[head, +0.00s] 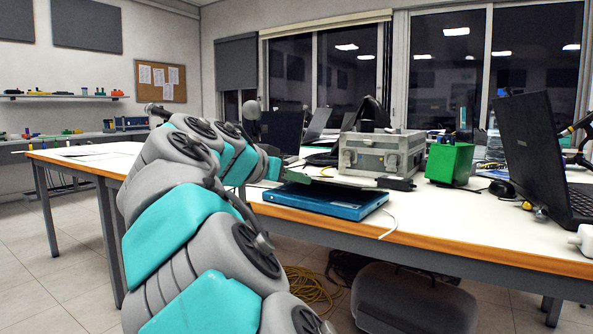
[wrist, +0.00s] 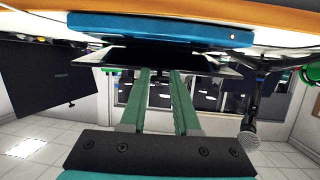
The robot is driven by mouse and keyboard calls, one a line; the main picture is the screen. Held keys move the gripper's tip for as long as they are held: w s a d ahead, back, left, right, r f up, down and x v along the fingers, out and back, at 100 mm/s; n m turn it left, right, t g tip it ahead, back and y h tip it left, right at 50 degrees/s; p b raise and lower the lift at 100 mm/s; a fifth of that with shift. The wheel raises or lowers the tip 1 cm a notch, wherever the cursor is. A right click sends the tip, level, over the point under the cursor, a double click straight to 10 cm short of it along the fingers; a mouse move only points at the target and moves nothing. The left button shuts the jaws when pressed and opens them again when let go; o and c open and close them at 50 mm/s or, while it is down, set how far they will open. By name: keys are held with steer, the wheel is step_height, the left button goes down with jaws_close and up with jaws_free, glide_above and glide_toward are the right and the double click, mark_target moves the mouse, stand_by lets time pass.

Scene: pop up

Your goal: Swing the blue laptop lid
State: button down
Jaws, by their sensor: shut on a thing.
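The blue laptop (head: 325,205) lies at the near edge of the white table, its blue base flat on the tabletop. In the wrist view, which is upside down, the base (wrist: 160,28) is a blue band at the top. A dark, thin panel, apparently the lid (wrist: 110,57), stands a little apart from the base. My gripper (head: 292,176) reaches in over the laptop's left side in the head view. Its two green fingers (wrist: 162,76) end at the dark panel and are shut on it. The fingertips' exact contact is hidden.
A grey metal case (head: 380,153) stands just behind the laptop, with a green box (head: 449,163) to its right. A black open laptop (head: 540,150) is at the far right. A white cable hangs over the table edge.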

steer(key=shift+a+f, duration=0.1)
steer(key=shift+f, duration=0.05)
steer(key=shift+s+a+f, duration=0.1)
steer(key=shift+s+f, duration=0.05)
steer(key=shift+f, duration=0.8)
steer(key=shift+s+a+f, duration=0.1)
steer(key=shift+s+f, duration=0.05)
steer(key=shift+f, duration=0.75)
steer(key=c, duration=0.6)
jaws_free()
steer(key=shift+f, duration=0.1)
steer(key=shift+o, duration=0.2)
